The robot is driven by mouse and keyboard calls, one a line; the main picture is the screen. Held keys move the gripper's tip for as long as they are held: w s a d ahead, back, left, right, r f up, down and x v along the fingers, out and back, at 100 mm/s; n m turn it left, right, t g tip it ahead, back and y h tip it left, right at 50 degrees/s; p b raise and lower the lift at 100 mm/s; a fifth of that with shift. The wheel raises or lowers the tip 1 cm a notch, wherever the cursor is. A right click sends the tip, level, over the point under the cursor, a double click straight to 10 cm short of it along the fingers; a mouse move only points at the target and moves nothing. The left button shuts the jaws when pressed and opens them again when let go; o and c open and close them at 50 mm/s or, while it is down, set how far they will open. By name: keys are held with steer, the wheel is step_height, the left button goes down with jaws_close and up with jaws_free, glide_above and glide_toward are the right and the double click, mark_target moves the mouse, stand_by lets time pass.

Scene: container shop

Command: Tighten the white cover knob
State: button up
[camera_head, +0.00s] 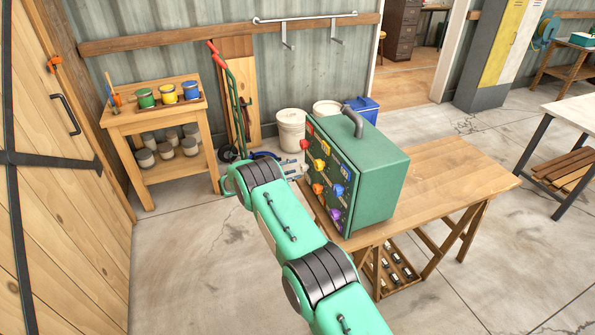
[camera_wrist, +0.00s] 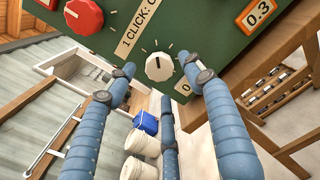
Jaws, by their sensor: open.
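The white cover knob (camera_wrist: 158,67) sits on the dark green panel of the green box (camera_head: 378,172). It has a dark pointer line and a ring of dial marks around it. In the wrist view my gripper (camera_wrist: 160,78) is open, its blue fingers spread to the left, right and below the knob. Whether any finger touches the knob I cannot tell. In the head view my gripper (camera_head: 292,170) is beside the panel's left edge, and I cannot make out the white knob there.
A red knob (camera_wrist: 83,15) and an orange 0.3 display (camera_wrist: 257,12) are near the white knob. The box stands on a wooden table (camera_head: 455,178). White buckets (camera_head: 291,130) and a blue bin (camera_head: 364,108) stand behind it. Floor left of the table is clear.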

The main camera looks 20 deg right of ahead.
mark_target(303, 167)
steer(key=shift+d, duration=1.35)
steer(key=shift+c, duration=0.3)
steer(key=c, duration=1.1)
